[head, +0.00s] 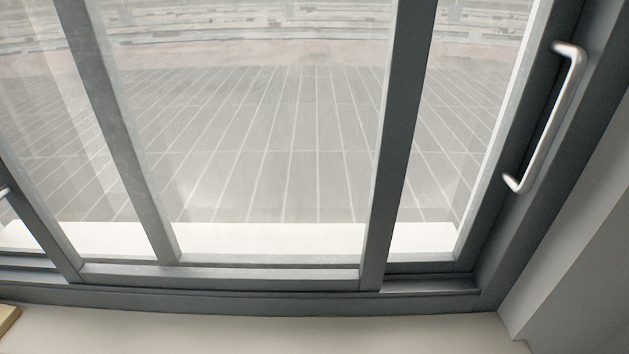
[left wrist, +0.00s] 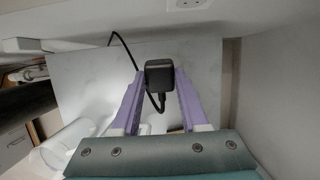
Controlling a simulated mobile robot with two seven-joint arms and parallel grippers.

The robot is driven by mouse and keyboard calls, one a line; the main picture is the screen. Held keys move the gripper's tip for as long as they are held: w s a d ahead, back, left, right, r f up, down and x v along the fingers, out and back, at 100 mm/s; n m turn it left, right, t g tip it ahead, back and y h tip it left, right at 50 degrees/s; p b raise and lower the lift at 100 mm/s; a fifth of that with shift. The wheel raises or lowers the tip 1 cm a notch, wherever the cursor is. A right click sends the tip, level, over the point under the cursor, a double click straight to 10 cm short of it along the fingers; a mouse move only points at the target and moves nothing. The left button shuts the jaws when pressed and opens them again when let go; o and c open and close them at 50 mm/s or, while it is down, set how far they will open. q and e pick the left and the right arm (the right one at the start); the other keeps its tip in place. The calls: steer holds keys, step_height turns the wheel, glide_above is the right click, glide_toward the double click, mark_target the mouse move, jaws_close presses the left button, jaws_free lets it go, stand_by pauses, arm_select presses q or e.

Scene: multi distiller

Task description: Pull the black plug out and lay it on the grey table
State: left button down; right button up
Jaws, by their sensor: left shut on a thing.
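In the left wrist view my left gripper (left wrist: 159,78), with purple fingers, is shut on the black plug (left wrist: 159,72), one finger on each side. A black cable (left wrist: 126,48) runs from the plug's lower end and loops up to the left. A pale grey tabletop (left wrist: 208,68) lies behind the plug; I cannot tell whether the plug touches it. A white wall socket (left wrist: 187,4) is at the top edge, apart from the plug in the picture. The head view shows neither gripper, plug nor table. My right gripper is not in view.
Clear glassware (left wrist: 62,145) stands at the lower left of the wrist view, close to the left finger. A drawer unit (left wrist: 14,145) is at the far left. The head view shows a grey-framed window with a metal handle (head: 555,120) and a pale sill (head: 250,330).

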arm_select(q)
steer(key=shift+s+a, duration=0.1)
steer(key=shift+a, duration=0.5)
steer(key=shift+s+f, duration=0.1)
steer(key=shift+f, duration=0.05)
steer(key=shift+d+f+b, duration=0.1)
steer(key=shift+f+b, duration=7.45)
step_height(320, 180, up, 6)
steer(key=p, duration=0.6)
